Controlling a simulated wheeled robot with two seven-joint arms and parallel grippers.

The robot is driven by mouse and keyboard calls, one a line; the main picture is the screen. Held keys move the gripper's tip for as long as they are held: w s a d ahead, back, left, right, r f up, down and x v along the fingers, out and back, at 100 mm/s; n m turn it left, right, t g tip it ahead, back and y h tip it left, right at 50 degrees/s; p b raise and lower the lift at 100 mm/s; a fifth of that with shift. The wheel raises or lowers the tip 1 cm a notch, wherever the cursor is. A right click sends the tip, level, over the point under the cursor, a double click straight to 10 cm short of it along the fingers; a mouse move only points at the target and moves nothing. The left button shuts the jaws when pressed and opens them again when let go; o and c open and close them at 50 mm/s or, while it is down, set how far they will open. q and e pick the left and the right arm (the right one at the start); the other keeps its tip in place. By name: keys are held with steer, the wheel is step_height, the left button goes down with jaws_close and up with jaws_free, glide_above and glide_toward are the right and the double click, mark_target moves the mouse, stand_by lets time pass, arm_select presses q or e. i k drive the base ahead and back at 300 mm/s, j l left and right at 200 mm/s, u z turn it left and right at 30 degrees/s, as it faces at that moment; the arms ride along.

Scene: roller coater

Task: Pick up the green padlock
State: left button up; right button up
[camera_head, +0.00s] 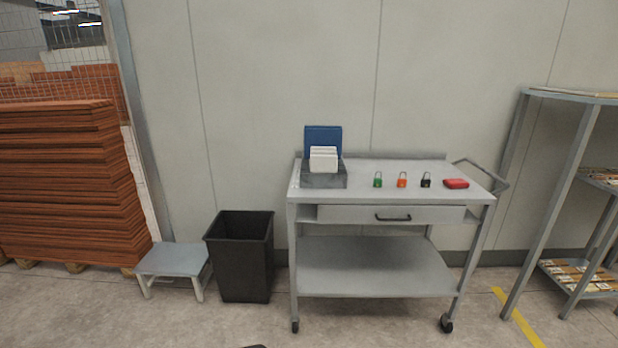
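The green padlock (378,180) stands on the top of a grey wheeled cart (400,168), just right of a grey box. It is small, with its shackle upward. An orange padlock (402,180) and a black padlock (426,180) stand in a row to its right. Neither of my grippers shows in the head view, and nothing is seen touching the padlocks.
On the cart are a grey box (322,180) with white cards and a blue item, and a red object (456,183). The cart has a drawer (350,213). A black bin (240,260) and step stool (172,262) stand left, a shelf rack (545,200) right. The floor in front looks mostly clear.

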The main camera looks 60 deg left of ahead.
mark_target(377, 182)
steer(key=u, duration=1.6)
steer(key=i, duration=0.1)
